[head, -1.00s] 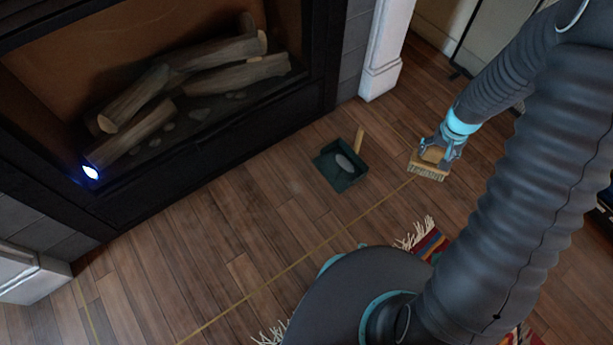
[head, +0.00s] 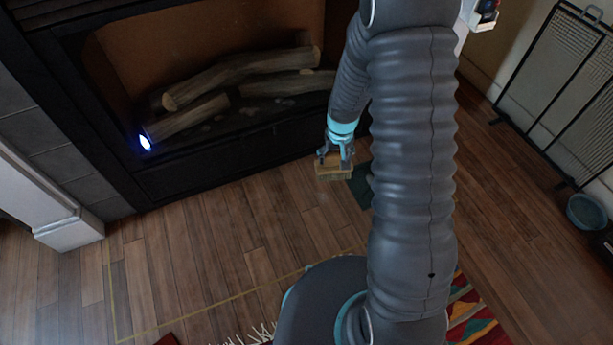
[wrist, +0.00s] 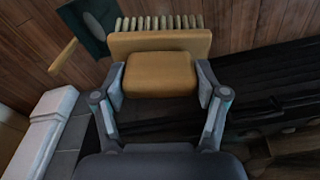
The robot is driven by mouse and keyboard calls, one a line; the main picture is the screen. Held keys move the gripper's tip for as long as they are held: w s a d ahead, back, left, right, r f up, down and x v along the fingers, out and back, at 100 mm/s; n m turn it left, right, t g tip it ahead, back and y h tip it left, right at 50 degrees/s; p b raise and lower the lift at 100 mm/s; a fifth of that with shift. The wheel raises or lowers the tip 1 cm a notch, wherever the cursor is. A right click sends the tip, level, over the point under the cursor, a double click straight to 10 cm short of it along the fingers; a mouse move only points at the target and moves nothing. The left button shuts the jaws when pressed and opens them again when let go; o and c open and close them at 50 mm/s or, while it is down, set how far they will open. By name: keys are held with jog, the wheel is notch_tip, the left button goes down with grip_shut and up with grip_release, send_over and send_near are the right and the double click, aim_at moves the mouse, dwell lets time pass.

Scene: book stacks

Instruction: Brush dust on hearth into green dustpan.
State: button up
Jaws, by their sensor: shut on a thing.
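My gripper (head: 335,158) is shut on a wooden brush (head: 333,174) with pale bristles. In the wrist view the brush (wrist: 160,72) sits squarely between the two fingers, its bristles away from the gripper. The green dustpan (head: 360,186) lies on the floor just right of the brush, mostly hidden behind my arm. In the wrist view the dustpan (wrist: 90,25) shows at the upper left with a grey patch in it and its wooden handle (wrist: 63,55). A very faint pale patch on the floor near the brush may be dust; I cannot tell.
The fireplace (head: 220,160) with several logs (head: 240,70) stands behind the brush. A mesh fire screen (head: 560,80) and a blue-green bowl (head: 587,211) are at the right. A fringed rug (head: 470,315) lies near my base. Wooden floor at the left is clear.

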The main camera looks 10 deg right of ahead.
jog(key=shift+w+a+f+n+b, duration=0.45)
jog(key=shift+w+f+b, duration=0.35)
jog(key=shift+f, duration=3.2)
jog(key=shift+w+a+f+n+b, duration=0.4)
jog(key=shift+w+f+n+b, duration=0.4)
jog(key=shift+f, duration=3.25)
jog(key=shift+w+a+f+n+b, duration=0.35)
jog(key=shift+w+f+b, duration=0.45)
jog(key=shift+f, duration=3.2)
jog(key=shift+w+d, duration=0.45)
jog(key=shift+d, duration=0.5)
jog(key=shift+w+d, duration=0.15)
jog(key=shift+d, duration=0.45)
jog(key=shift+w+d, duration=0.1)
jog(key=shift+d, duration=0.25)
jog(key=shift+d+r+p, duration=0.1)
jog(key=shift+r+p, duration=0.2)
jog(key=shift+p, duration=0.35)
jog(key=a, duration=0.2)
jog(key=s+a, duration=0.1)
jog(key=a, duration=0.1)
jog(key=shift+a+f, duration=0.1)
jog(key=shift+f, duration=0.15)
notch_tip(320, 180, up, 8)
jog(key=p, duration=0.4)
